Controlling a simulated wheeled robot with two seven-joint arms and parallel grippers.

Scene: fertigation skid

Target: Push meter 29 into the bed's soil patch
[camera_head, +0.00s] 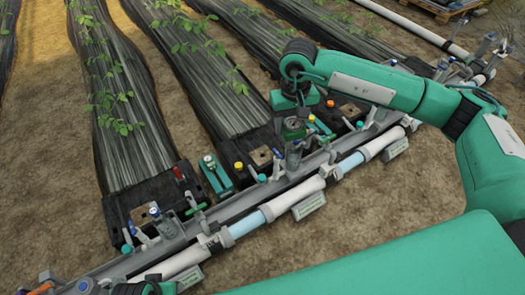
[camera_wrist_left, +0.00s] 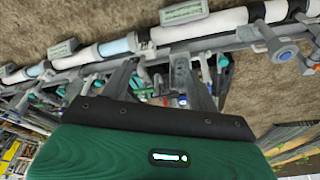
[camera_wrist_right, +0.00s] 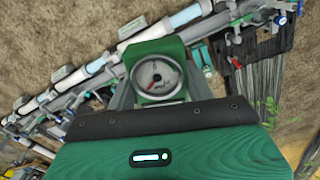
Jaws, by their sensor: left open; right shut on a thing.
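A green meter with a round white dial and red needle (camera_wrist_right: 158,77) is between the fingers of my right gripper (camera_wrist_right: 158,95), which is shut on it. No number is readable on it. In the head view the right gripper (camera_head: 294,116) holds the meter (camera_head: 293,131) above the pipe side of the middle bed. A brown soil patch (camera_head: 262,156) lies in that bed's black end, just left of and below the meter. The meter's lower end is hidden behind pipe fittings, so I cannot tell whether it touches anything. My left gripper (camera_wrist_left: 152,85) is open and empty.
Other soil patches lie in the right bed (camera_head: 350,110) and left bed (camera_head: 143,215). A teal holder with a gauge (camera_head: 215,175) stands between beds. The pipe run (camera_head: 250,222) with valves and labels crosses in front. Bare ground (camera_head: 340,225) lies nearer.

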